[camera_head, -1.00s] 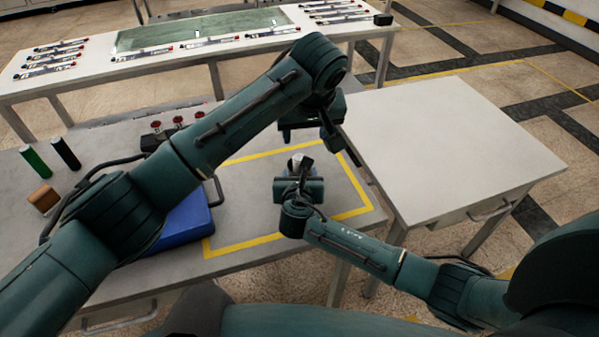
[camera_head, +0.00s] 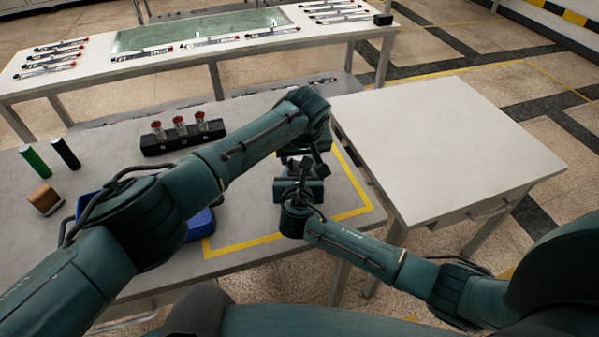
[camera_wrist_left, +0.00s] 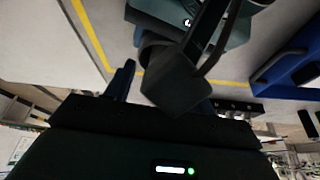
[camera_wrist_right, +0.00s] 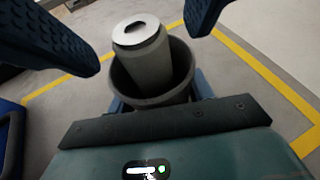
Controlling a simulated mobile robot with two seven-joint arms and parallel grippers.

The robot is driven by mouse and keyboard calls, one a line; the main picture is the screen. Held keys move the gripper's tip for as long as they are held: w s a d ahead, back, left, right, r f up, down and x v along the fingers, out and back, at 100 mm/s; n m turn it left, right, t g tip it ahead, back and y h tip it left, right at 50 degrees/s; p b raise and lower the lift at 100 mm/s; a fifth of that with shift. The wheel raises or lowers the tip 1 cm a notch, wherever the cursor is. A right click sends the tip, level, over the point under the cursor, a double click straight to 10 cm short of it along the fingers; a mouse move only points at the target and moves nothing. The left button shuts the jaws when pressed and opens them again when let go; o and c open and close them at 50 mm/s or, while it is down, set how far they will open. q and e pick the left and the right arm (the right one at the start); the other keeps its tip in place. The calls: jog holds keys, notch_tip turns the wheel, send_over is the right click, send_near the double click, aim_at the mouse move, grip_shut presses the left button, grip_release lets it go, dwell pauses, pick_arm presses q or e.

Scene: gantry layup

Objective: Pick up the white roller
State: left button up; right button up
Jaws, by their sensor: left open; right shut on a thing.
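The white roller (camera_wrist_right: 145,55) shows in the right wrist view as a pale cylinder with a bright end face. Its lower part stands inside a wider dark grey cup-like ring. My right gripper (camera_wrist_right: 160,92) is shut on it, with its fingertips at the sides of the ring. My left gripper (camera_head: 304,160) is open, close above the right one. In the right wrist view its two dark ridged fingers lie on either side of the roller's top, apart from it. In the head view my left arm and gripper mostly hide the roller.
The grey table has a yellow taped outline (camera_head: 362,212) under my grippers. A black stand (camera_head: 183,137) with red-topped pieces, a green cylinder (camera_head: 35,161), a black cylinder (camera_head: 66,153), a brown block (camera_head: 45,199) and a blue container (camera_head: 201,224) are left. A bare white side table (camera_head: 450,145) stands right.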

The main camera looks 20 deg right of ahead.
pick_arm(q)
grip_shut()
dwell(0.6)
